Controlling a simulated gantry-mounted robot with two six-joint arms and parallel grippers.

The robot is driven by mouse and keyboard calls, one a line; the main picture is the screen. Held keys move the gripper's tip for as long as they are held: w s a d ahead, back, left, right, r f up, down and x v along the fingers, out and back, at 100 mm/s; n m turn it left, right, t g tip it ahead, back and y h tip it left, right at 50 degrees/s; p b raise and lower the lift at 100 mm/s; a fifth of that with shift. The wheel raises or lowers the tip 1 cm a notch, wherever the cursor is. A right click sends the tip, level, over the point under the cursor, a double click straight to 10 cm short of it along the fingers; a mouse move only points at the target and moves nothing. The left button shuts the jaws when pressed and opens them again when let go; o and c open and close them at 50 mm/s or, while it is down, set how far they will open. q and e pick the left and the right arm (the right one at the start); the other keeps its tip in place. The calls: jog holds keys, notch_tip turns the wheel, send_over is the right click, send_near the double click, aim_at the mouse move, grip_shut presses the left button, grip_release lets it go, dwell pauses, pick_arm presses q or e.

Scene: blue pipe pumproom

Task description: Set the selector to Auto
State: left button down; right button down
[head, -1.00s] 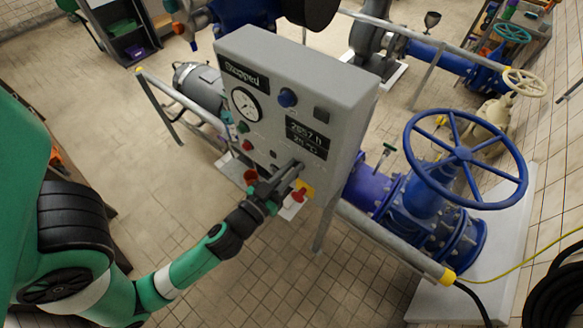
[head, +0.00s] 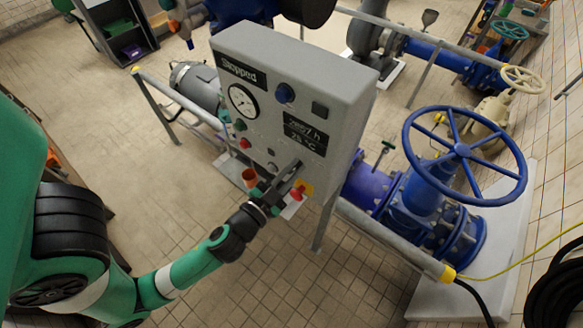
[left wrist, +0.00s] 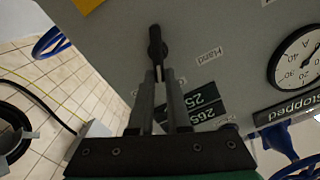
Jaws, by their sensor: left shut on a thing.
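The grey control panel (head: 318,85) stands in the middle of the head view, with a "Stopped" display (head: 238,70) and a dial gauge (head: 243,101). In the left wrist view the selector (left wrist: 156,42) is a dark lever on the panel face. A "Hand" label (left wrist: 209,54) sits to its right there. Another small label is mostly hidden by the fingers. My left gripper (left wrist: 159,82) is shut on the selector lever; its fingers close around the lever's near end. In the head view, my left gripper (head: 288,174) is at the panel's lower right and covers the selector. My right gripper is not in view.
A red button on a yellow plate (head: 302,189) is close beside my left gripper. Coloured buttons sit on the panel's left side. A grey rail (head: 385,236) runs below the panel. A blue handwheel valve (head: 465,152) stands to the right.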

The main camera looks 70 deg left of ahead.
pick_arm(q)
jog(key=shift+w+d+f+m, duration=0.1)
jog(key=shift+d+f+m, duration=0.05)
jog(key=shift+m, duration=0.85)
jog(key=shift+w+d+f+m, duration=0.1)
jog(key=shift+d+m, duration=0.05)
jog(key=shift+m, duration=0.85)
jog(key=c, duration=0.9)
grip_release()
